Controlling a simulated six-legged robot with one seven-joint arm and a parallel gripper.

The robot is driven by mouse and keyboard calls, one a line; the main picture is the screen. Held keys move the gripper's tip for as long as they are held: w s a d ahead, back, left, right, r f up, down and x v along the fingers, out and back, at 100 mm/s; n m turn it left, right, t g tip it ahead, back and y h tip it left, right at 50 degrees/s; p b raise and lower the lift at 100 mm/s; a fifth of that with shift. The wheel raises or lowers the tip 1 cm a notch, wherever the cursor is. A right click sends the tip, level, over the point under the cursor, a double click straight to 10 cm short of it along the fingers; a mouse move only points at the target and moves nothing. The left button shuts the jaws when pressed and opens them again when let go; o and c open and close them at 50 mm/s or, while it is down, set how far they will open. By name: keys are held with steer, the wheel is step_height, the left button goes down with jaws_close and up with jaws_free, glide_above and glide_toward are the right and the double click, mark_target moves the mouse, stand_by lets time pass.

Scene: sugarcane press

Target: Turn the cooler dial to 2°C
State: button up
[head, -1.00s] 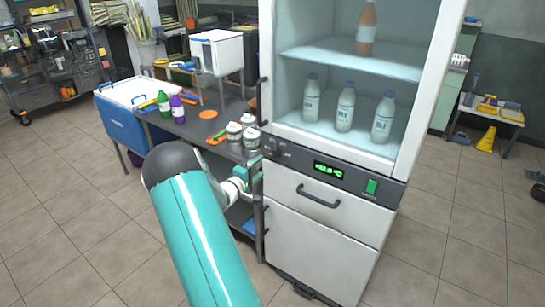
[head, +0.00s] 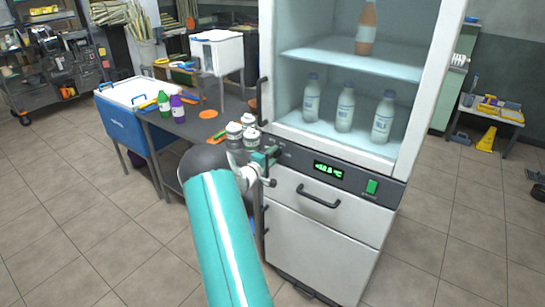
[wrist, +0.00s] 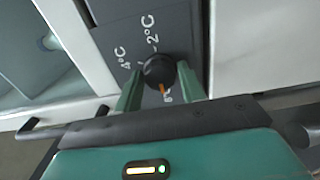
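The cooler dial (wrist: 159,71) is a round black knob with an orange pointer on a dark panel in the wrist view. The pointer faces down, toward a partly hidden label that looks like 8. The 2°C mark (wrist: 160,32) is above the knob and the 4°C mark is at its upper left. My gripper (wrist: 158,76) has one green finger on each side of the knob, apparently with slight gaps. In the head view, my gripper (head: 268,158) is at the left end of the cooler's (head: 330,240) control panel and hides the dial.
A green digital display (head: 328,170) and a green switch (head: 372,186) are on the panel; the digits are too blurred to read. A drawer handle (head: 318,197) sticks out below. Jars (head: 234,132) stand on the table beside my arm. Bottles stand inside the cooler.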

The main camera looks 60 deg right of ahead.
steer(key=c, duration=0.5)
steer(key=shift+o, duration=0.2)
